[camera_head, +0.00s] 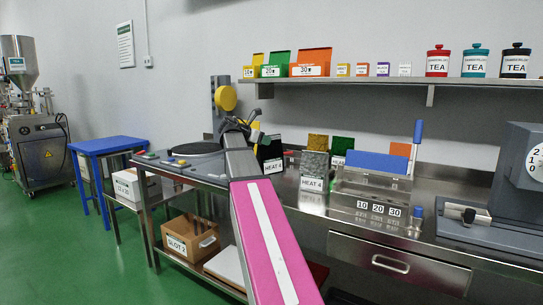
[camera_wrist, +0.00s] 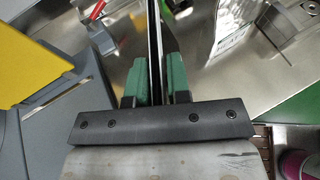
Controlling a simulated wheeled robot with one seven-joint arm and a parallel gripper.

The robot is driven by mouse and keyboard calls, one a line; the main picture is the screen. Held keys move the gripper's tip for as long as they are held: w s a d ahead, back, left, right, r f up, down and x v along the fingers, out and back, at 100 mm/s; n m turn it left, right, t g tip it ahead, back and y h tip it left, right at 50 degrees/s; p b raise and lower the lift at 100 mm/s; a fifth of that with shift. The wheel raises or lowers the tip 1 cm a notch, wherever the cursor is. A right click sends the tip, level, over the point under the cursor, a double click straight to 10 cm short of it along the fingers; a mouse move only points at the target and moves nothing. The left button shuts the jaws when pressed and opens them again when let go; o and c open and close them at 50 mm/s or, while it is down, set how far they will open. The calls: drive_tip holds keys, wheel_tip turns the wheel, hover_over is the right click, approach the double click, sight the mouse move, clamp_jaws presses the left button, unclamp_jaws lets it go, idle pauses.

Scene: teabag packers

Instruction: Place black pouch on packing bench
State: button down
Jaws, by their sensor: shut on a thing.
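A black pouch (camera_head: 268,151) with a white label hangs at the end of my arm in the head view. In the wrist view the pouch (camera_wrist: 155,42) shows edge-on as a thin dark sheet. My gripper (camera_wrist: 160,78) has its green fingers shut on it, one on each side. The steel packing bench (camera_head: 342,218) runs along the wall, below and to the right of the pouch. The head view does not clearly show whether the pouch touches a surface. My arm hides part of the area below it.
A silver pouch (camera_head: 313,172) marked HEAT 4 stands right of the black one, with green and orange pouches behind. A blue-topped sealer (camera_head: 378,163) and a grey scale (camera_head: 515,180) occupy the bench. A turntable machine (camera_head: 185,160) with a yellow disc (camera_head: 226,97) is at left. A shelf (camera_head: 440,80) hangs above.

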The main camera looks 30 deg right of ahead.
sight(270, 152)
drive_tip(key=shift+w+d+f, duration=0.1)
drive_tip(key=shift+d+f, duration=0.4)
drive_tip(key=shift+f, duration=0.45)
drive_tip(key=shift+s+d+f, duration=0.1)
drive_tip(key=shift+d+f, duration=0.35)
drive_tip(key=shift+f, duration=0.55)
drive_tip(key=shift+w+d+f, duration=0.1)
drive_tip(key=shift+d+f, duration=0.4)
drive_tip(key=shift+f, duration=0.45)
drive_tip(key=c, duration=1.1)
unclamp_jaws()
drive_tip(key=shift+o, duration=0.2)
drive_tip(key=v, duration=1.2)
drive_tip(key=shift+a+f, duration=0.1)
